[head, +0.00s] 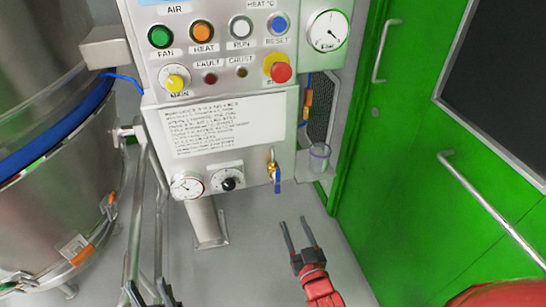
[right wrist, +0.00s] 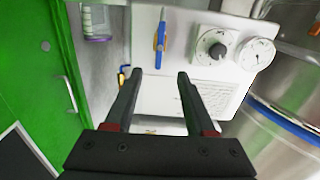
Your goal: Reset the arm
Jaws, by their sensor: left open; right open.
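My right gripper (head: 298,232) is open and empty in the head view, low in front of the control panel (head: 222,141), on a red arm from below. Its two dark fingers (right wrist: 155,82) also show in the right wrist view, apart with nothing between them. They point toward the panel's lower part and the blue-handled valve (right wrist: 160,44), touching neither. My left gripper (head: 150,290) shows only as dark fingertips at the bottom edge of the head view, apart; the rest of it is out of frame.
A large steel vessel (head: 60,215) with a blue band stands at the left, beside metal bars. A green door (head: 400,170) with metal handles is at the right. A clear cup (head: 319,158) sits right of the panel. Grey floor (head: 255,260) lies open below the panel.

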